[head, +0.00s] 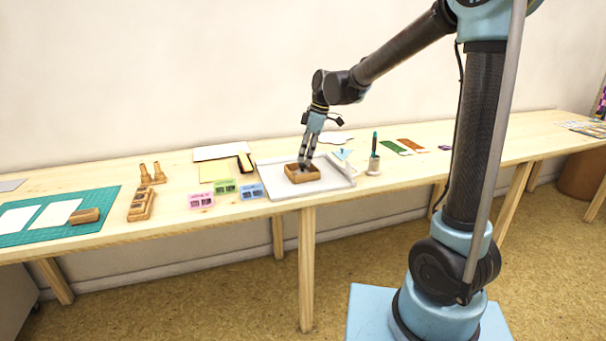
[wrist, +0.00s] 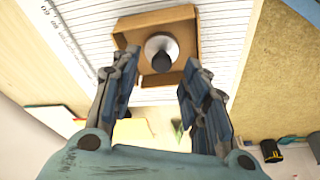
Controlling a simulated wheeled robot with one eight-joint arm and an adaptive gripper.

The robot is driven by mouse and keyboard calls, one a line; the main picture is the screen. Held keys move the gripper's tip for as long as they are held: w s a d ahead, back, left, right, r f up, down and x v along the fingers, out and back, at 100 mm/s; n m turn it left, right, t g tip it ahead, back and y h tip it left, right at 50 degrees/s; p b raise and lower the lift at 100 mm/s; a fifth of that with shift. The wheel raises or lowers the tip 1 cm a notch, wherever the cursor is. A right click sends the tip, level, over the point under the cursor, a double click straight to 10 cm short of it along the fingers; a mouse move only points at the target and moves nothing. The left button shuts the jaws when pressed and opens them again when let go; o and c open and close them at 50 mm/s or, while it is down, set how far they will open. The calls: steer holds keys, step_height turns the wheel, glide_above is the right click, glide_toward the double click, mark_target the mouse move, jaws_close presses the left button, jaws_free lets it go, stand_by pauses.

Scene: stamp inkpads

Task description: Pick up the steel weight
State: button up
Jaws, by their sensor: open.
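The steel weight (wrist: 153,45) is a round silvery disc with a dark knob. In the wrist view it sits inside a small wooden box (wrist: 187,22), near the top middle. In the head view the box (head: 289,177) stands on a white tray (head: 275,187), and the weight itself cannot be made out there. My gripper (head: 304,163) points down over the box. In the wrist view my gripper (wrist: 158,72) is open, with its two fingers apart on either side of the weight's knob and nothing held between them.
Several coloured inkpads (head: 224,187) lie left of the tray. A pen holder (head: 373,166) stands just right of it. A wooden stamp rack (head: 141,205), two upright stamps (head: 152,174) and a green cutting mat (head: 95,203) are further left on the table.

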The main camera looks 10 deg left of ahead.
mark_target(302, 165)
steer(key=shift+x, duration=2.55)
steer(key=c, duration=0.9)
steer(key=shift+o, duration=0.2)
steer(key=shift+r, duration=0.1)
